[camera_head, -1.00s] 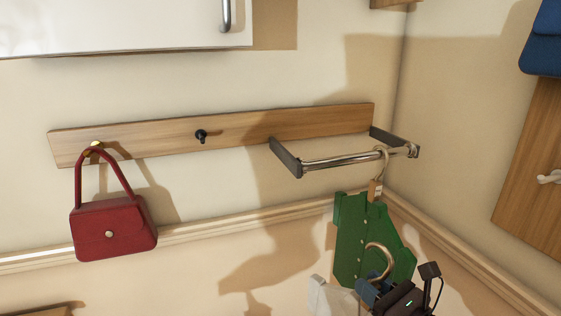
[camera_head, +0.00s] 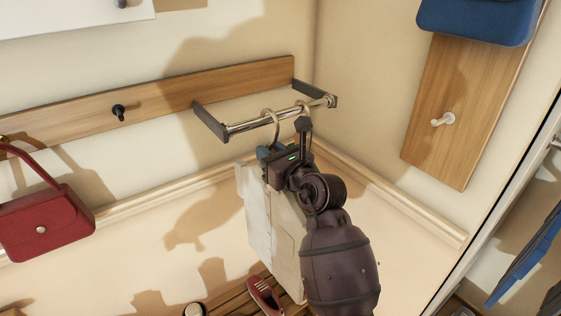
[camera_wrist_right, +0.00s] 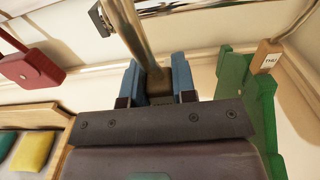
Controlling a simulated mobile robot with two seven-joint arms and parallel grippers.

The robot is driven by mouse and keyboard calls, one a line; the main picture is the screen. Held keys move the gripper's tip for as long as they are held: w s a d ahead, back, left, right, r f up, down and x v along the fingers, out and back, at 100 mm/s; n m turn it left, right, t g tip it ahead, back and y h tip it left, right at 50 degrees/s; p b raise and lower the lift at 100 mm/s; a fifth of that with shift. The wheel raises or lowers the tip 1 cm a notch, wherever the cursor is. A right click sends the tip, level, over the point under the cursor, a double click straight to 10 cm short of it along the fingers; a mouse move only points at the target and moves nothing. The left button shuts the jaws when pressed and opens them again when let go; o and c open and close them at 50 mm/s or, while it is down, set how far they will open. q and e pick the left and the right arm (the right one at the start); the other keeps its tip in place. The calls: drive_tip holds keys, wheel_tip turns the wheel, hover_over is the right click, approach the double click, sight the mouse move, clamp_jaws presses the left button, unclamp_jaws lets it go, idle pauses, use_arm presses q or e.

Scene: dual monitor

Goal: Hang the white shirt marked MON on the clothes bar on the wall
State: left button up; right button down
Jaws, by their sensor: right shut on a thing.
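The white shirt (camera_head: 260,220) hangs below my right gripper (camera_head: 268,151) in the head view. In the right wrist view, the blue fingers of my right gripper (camera_wrist_right: 157,85) are closed on the brown neck of its hanger (camera_wrist_right: 158,84). Its hook (camera_head: 270,115) overlaps the metal clothes bar (camera_head: 245,126); I cannot tell whether it rests on the bar. The bar also shows in the wrist view (camera_wrist_right: 128,25). No MON mark is readable. My left gripper is not in view.
A green shirt (camera_wrist_right: 232,100) tagged THU is right of my gripper in the wrist view; its hook (camera_head: 302,108) is at the bar's right part. A red handbag (camera_head: 45,225) hangs left. A blue bag (camera_head: 478,22) is upper right. A black peg (camera_head: 118,112) is free.

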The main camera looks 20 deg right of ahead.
drive_tip(key=shift+w+d+f, duration=0.15)
drive_tip(key=shift+d+f, duration=0.05)
drive_tip(key=shift+f, duration=0.35)
drive_tip(key=shift+w+d+f, duration=0.1)
drive_tip(key=shift+d+f, duration=0.1)
drive_tip(key=shift+f, duration=0.35)
drive_tip(key=shift+b+x, duration=1.05)
drive_tip(key=shift+x, duration=0.95)
drive_tip(key=shift+b+x, duration=1.5)
drive_tip(key=shift+x, duration=0.9)
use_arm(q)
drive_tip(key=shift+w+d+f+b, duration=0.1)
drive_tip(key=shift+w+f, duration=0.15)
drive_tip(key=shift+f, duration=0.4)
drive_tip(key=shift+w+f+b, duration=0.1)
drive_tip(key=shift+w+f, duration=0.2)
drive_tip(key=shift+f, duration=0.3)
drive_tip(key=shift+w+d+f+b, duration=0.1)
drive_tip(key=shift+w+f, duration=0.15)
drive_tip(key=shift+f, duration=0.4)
use_arm(e)
drive_tip(key=shift+f, duration=1.1)
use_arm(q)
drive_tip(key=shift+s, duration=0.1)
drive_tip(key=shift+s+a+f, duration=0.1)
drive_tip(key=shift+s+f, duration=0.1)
use_arm(e)
drive_tip(key=c, duration=0.8)
unclamp_jaws()
drive_tip(key=shift+c, duration=0.2)
